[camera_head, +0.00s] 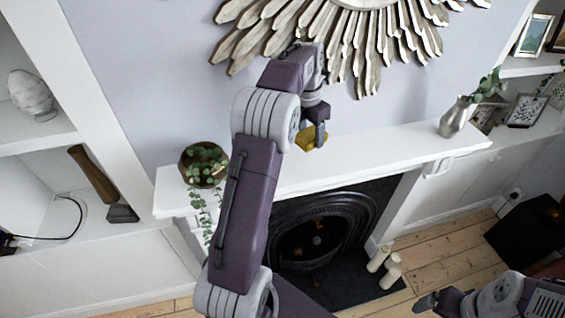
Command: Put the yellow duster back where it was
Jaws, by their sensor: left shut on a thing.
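The yellow duster (306,139) shows as a small yellow block over the white mantelpiece (370,152). My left gripper (320,134) is shut on it, and its dark fingers hide part of it. I cannot tell whether the duster touches the mantel top or is held a little above it. My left arm comes up from the bottom and crosses in front of the fireplace. My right gripper (428,302) is low at the bottom right, away from the mantel. Its fingers are too small and side-on to tell open from shut.
A potted trailing plant (204,166) stands at the mantel's left end. A silver vase (456,117) with leaves stands at its right end. A sunburst mirror (345,35) hangs above. The mantel between duster and vase is clear.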

